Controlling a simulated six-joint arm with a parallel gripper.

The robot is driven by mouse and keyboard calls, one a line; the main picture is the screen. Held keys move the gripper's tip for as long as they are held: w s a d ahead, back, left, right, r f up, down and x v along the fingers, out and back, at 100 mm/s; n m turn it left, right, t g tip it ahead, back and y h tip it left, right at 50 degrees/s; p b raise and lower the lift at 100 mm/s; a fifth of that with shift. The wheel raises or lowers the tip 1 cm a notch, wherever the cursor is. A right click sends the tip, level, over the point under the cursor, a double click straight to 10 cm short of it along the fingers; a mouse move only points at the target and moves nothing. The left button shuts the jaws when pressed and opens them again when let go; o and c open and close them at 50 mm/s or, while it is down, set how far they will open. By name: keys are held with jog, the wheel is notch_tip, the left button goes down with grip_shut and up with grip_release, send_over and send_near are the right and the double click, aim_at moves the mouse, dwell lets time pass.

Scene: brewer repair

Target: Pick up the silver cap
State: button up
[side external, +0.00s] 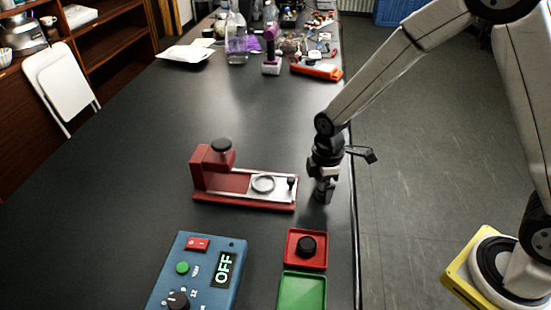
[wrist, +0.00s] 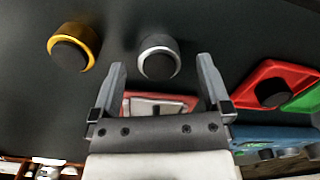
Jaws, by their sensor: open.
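The silver cap (wrist: 159,58) is a dark round piece with a silver rim, standing on the black table in the wrist view. It appears between and just beyond the fingertips of my gripper (wrist: 162,62). The gripper is open, with nothing held. A similar cap with a gold rim (wrist: 73,47) stands to its left, outside the fingers. In the side external view my gripper (side external: 323,192) points down close above the table near its right edge. I cannot make out either cap there. I cannot tell the exact height of the fingers over the silver cap.
The red brewer (side external: 245,205) lies left of my gripper. A red tray (side external: 292,262) with a black knob, a green tray (side external: 302,290) and a blue control box (side external: 205,262) reading OFF are nearer the camera. Clutter fills the far table end; the middle is clear.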

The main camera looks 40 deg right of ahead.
jog(key=shift+f, duration=0.45)
grip_shut()
dwell(0.3)
